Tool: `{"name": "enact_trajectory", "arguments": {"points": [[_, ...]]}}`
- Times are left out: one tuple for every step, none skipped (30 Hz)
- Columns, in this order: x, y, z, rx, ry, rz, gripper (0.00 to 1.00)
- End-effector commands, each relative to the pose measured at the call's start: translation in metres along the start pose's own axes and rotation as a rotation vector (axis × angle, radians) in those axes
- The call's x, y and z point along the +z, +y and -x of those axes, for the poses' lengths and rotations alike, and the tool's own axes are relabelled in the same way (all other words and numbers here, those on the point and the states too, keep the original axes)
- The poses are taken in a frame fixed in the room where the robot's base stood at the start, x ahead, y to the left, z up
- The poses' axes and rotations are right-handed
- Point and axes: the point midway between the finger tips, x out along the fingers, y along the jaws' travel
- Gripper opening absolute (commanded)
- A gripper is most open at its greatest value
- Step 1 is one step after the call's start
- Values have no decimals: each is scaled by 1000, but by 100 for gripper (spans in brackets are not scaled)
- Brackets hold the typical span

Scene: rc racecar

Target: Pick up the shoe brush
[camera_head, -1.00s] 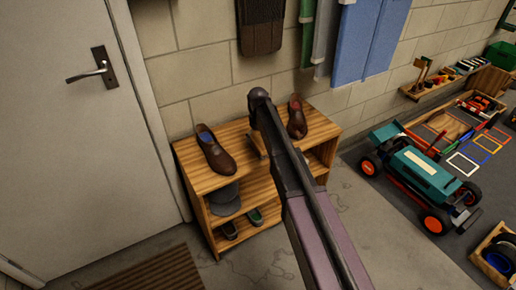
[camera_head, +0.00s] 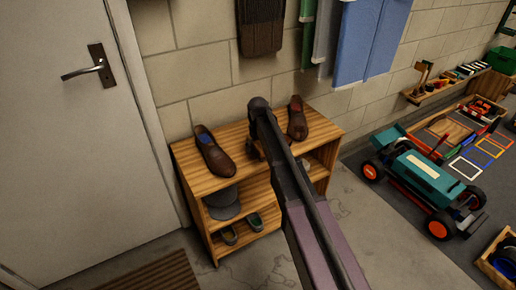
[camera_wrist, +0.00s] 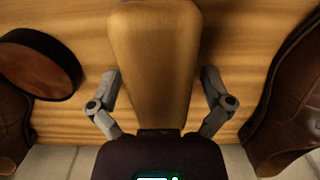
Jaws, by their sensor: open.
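The shoe brush, seen as a tan wooden back (camera_wrist: 152,60), lies on the wooden shelf top (camera_wrist: 225,25) in the wrist view. My gripper (camera_wrist: 160,74) is open, with one finger on each side of the brush and a small gap visible at each side. The brush's bristles and underside are hidden. In the head view my arm covers most of the middle of the shelf top, and I cannot make out the brush clearly there.
A round tin with a brown top (camera_wrist: 40,62) lies left of the brush. Brown shoes stand at left (camera_head: 213,152) and right (camera_head: 297,118) on the shelf unit (camera_head: 207,178). A cap (camera_head: 222,203) and small shoes (camera_head: 254,222) sit below. A teal car (camera_head: 422,175) stands at right.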

Motion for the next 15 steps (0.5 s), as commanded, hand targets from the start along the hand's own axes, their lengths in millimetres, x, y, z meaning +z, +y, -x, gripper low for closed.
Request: {"name": "enact_trajectory", "arguments": {"points": [[0,0,0,0,0,0,100],[0,0,0,0,0,0,100],[0,0,0,0,0,0,100],[0,0,0,0,0,0,100],[0,0,0,0,0,0,100],[0,0,0,0,0,0,100],[0,0,0,0,0,0,91],[0,0,0,0,0,0,82],[0,0,0,0,0,0,70],[0,0,0,0,0,0,61],[0,0,0,0,0,0,52],[0,0,0,0,0,0,41],[0,0,0,0,0,0,32],[0,0,0,0,0,0,23],[0,0,0,0,0,0,17]]}}
